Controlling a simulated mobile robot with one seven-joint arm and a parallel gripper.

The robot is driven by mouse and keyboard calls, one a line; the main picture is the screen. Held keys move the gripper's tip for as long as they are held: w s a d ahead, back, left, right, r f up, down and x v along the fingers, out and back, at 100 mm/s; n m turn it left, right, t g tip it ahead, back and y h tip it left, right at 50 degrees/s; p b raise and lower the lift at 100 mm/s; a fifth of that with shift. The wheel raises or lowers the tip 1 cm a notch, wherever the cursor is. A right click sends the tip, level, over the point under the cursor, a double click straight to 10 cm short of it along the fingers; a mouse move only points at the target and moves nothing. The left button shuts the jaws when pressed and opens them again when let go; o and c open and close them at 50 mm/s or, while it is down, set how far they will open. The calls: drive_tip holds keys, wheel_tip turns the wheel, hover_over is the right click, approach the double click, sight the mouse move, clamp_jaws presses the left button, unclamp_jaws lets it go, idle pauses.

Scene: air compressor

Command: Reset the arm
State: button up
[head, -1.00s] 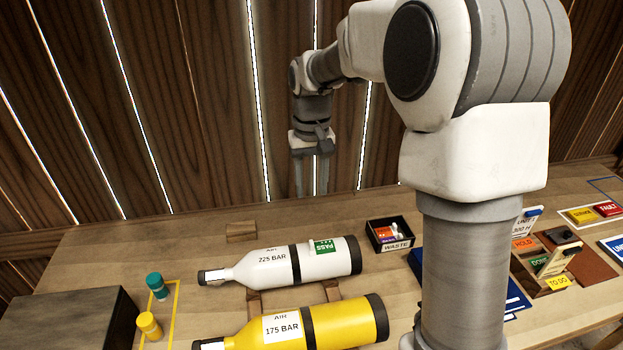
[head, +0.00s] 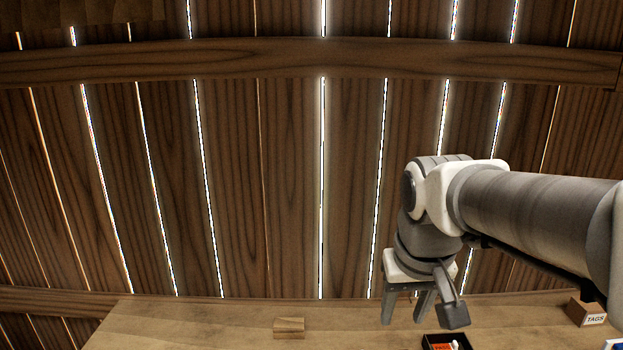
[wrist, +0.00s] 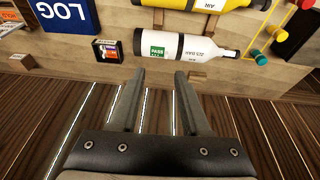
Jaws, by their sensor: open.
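My gripper (head: 405,305) hangs from my arm at the right of the head view, in front of the plank wall and near the back of the bench. In the wrist view my gripper (wrist: 160,80) shows two grey fingers set apart with nothing between them. Beyond the fingertips lies a white air cylinder (wrist: 185,46) with a green PASS label, apart from the fingers. A yellow cylinder (wrist: 225,4) shows partly at the top edge of the wrist view.
The bench (head: 200,325) has a small wooden block (head: 289,327), a black waste box (head: 447,342) and a TAGS box (head: 587,312). The wrist view also shows a blue LOG book (wrist: 65,15), the waste box (wrist: 107,50) and green (wrist: 261,60) and yellow caps.

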drive_tip(key=s+f+t, duration=0.1)
drive_tip(key=s+t, duration=0.1)
drive_tip(key=s, duration=0.7)
drive_tip(key=shift+s+d+f, duration=0.2)
drive_tip(key=shift+s+d, duration=0.15)
drive_tip(key=shift+s, duration=0.05)
idle(1.0)
